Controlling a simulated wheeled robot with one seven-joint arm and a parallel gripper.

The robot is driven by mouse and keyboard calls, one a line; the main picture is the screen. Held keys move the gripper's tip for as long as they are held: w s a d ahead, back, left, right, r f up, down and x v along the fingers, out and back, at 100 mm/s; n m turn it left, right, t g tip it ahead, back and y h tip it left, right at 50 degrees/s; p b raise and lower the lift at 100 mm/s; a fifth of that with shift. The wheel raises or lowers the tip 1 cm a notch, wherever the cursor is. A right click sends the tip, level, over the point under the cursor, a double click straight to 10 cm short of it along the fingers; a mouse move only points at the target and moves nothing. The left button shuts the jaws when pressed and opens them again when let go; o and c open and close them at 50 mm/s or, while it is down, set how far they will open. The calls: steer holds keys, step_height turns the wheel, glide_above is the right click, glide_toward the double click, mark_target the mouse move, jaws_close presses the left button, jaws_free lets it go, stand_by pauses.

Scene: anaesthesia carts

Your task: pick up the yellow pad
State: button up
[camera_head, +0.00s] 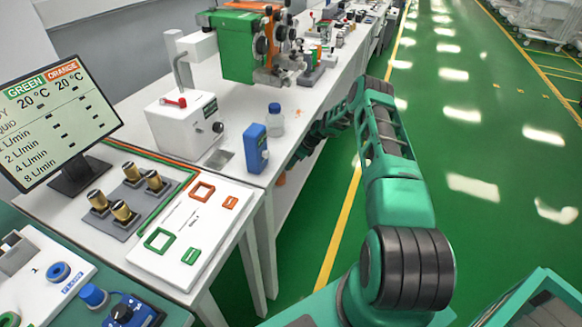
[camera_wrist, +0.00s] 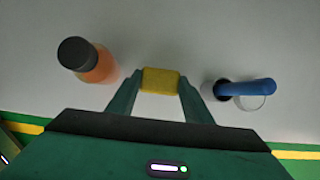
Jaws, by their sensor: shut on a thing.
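The yellow pad (camera_wrist: 160,80) is a small block between the two fingertips of my gripper (camera_wrist: 160,84) in the wrist view. The fingers are shut on its left and right sides. A pale surface shows beyond the pad; I cannot tell whether the pad touches it. In the head view my arm reaches to the side of the white table, and its end is partly hidden by the table edge. The pad does not show there.
In the wrist view an orange bottle (camera_wrist: 98,66) with a black cap stands left of the pad, and a blue-topped item (camera_wrist: 246,88) lies right. The head view shows a white bench (camera_head: 330,95) with a blue device (camera_head: 255,148) near its edge.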

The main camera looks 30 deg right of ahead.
steer(key=shift+r, duration=0.9)
steer(key=s+d, duration=1.1)
steer(key=s, duration=0.3)
steer(key=shift+f, duration=0.15)
steer(key=shift+o, duration=0.4)
steer(key=shift+s, duration=0.1)
